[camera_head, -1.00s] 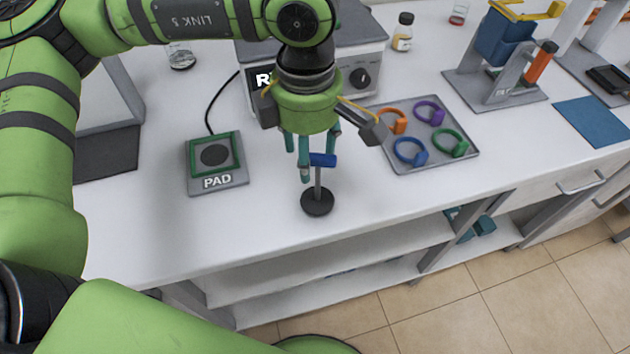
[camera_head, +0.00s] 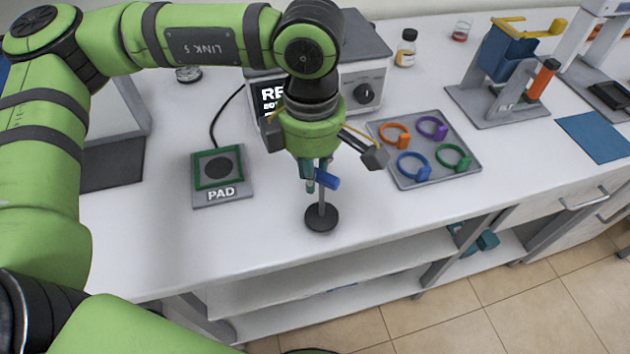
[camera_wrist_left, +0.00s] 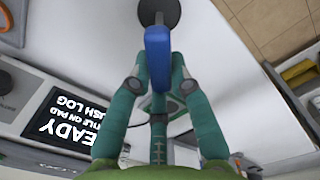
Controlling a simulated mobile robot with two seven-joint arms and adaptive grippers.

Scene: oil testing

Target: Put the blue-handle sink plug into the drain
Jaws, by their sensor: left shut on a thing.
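The blue-handle plug stands upright near the front edge of the bench, with a blue crossbar handle (camera_head: 327,178), a thin grey stem and a round black base (camera_head: 321,218). My left gripper (camera_head: 317,177) is above the base, shut on the blue handle. In the left wrist view the handle (camera_wrist_left: 158,55) lies between the two teal fingertips, with the black base beyond it. I cannot tell whether the base touches the bench or is just off it. I make out no drain in these views. My right gripper is not in view.
A grey pad (camera_head: 222,193) lies left of the plug. A tray (camera_head: 425,180) with several coloured rings is to the right. A grey device with a knob (camera_head: 364,93) stands behind my gripper. The bench's front edge is close, with open shelves below.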

